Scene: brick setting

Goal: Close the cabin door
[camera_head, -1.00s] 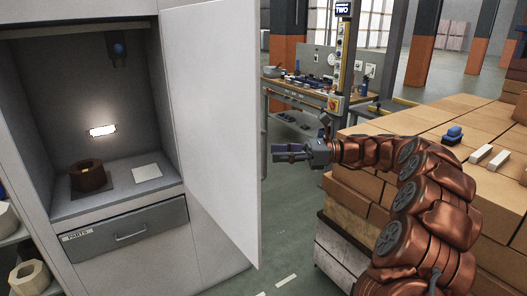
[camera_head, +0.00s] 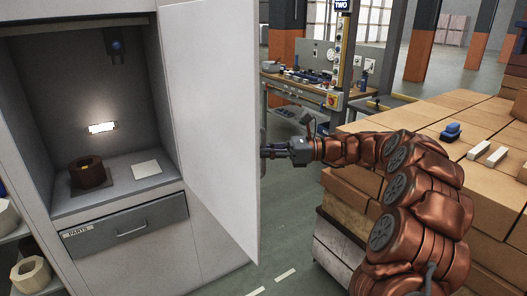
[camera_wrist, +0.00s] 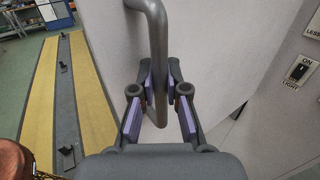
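The white cabin door (camera_head: 208,125) stands open, swung outward to the right of the cabin opening. Its grey bar handle (camera_wrist: 158,50) is on the outer face, seen in the wrist view. My gripper (camera_head: 268,151) is at the door's free edge in the head view, its fingertips partly hidden behind the door. In the wrist view my gripper (camera_wrist: 159,82) has a finger on each side of the handle's lower part. The pads lie very close to the bar; I cannot tell whether they press on it.
The cabin (camera_head: 42,118) holds a brown ring-shaped part (camera_head: 88,172) and a white square (camera_head: 146,169), with a drawer below (camera_head: 126,228). Stacked cardboard boxes (camera_head: 390,120) stand at the right by my arm. A workbench (camera_head: 300,86) is behind. Floor below the door is clear.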

